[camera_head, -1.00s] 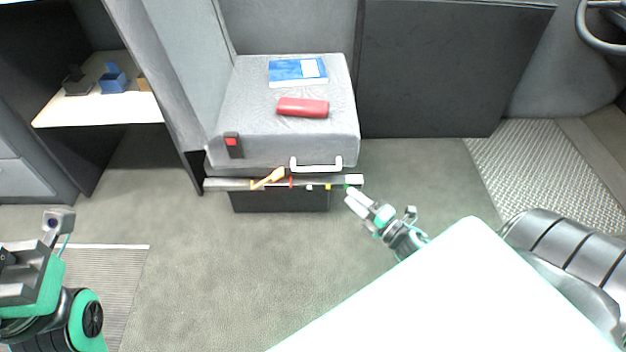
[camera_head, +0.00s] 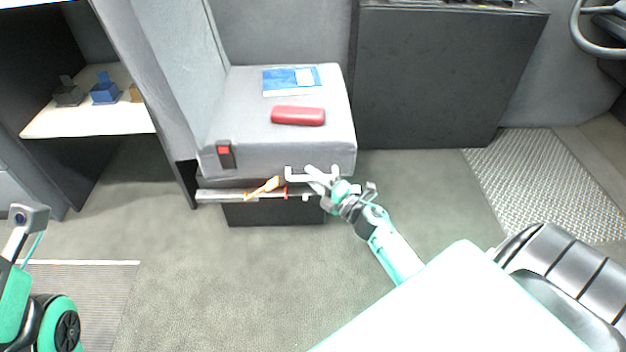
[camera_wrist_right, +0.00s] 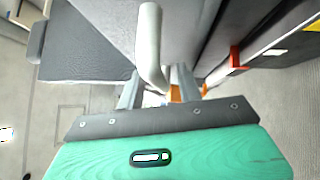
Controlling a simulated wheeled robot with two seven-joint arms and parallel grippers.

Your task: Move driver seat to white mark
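The grey driver seat (camera_head: 252,117) has a white bar handle (camera_head: 289,174) under its front edge. Below it runs a grey rail (camera_head: 222,196) with an orange pointer (camera_head: 262,187) and small coloured marks. The pointer sits left of a red mark (camera_head: 285,191); the white mark (camera_head: 305,197) is farther right, close to my gripper. My right gripper (camera_head: 322,179) is open at the handle's right end. In the right wrist view the handle (camera_wrist_right: 150,45) runs down between the two spread fingers (camera_wrist_right: 158,88); I cannot tell whether they touch it. The rail's right end is hidden by my gripper.
A red case (camera_head: 298,116) and a blue booklet (camera_head: 291,79) lie on the seat. A dark cabinet (camera_head: 440,80) stands right of it and a white shelf (camera_head: 85,124) left. The grey floor (camera_head: 225,275) in front is clear. My left arm (camera_head: 55,325) is at the lower left.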

